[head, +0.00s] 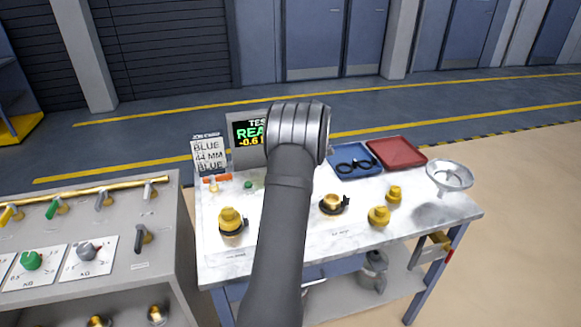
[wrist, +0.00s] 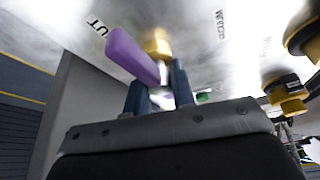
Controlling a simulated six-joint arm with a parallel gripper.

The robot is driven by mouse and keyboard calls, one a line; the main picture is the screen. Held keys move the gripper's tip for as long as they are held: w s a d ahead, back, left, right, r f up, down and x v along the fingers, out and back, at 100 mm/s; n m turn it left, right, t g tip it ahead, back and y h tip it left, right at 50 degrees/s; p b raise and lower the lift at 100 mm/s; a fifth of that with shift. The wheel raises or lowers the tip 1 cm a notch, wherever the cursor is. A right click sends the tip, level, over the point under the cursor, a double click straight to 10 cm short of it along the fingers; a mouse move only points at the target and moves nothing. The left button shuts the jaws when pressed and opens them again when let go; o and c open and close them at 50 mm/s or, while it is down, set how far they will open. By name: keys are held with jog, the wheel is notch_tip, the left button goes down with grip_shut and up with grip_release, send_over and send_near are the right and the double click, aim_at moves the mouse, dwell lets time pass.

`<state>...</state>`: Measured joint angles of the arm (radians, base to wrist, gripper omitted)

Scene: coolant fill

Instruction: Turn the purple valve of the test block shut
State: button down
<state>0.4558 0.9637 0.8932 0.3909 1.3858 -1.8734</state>
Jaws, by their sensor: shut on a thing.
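The purple valve (wrist: 131,56) shows in the wrist view as a purple lever with a brass part beside its far end. My gripper (wrist: 158,84) has its two dark blue fingers closed around the near end of the lever. A small label ending in "UT" lies beside the lever's free end. In the head view my own arm hides the gripper and the purple valve.
Brass caps (head: 379,215) and a brass fitting (head: 231,220) stand on the white bench (head: 285,262). A blue tray (head: 345,172), a red tray (head: 397,153) and a funnel (head: 449,175) are at right. A grey valve panel (head: 110,215) stands left. An orange-handled valve (head: 216,180) is near the job board (head: 208,155).

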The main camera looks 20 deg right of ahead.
jog(key=c, duration=1.2)
grip_release()
jog(key=v, duration=1.7)
jog(key=shift+r, duration=0.2)
jog(key=x, duration=1.7)
jog(key=shift+f, duration=0.2)
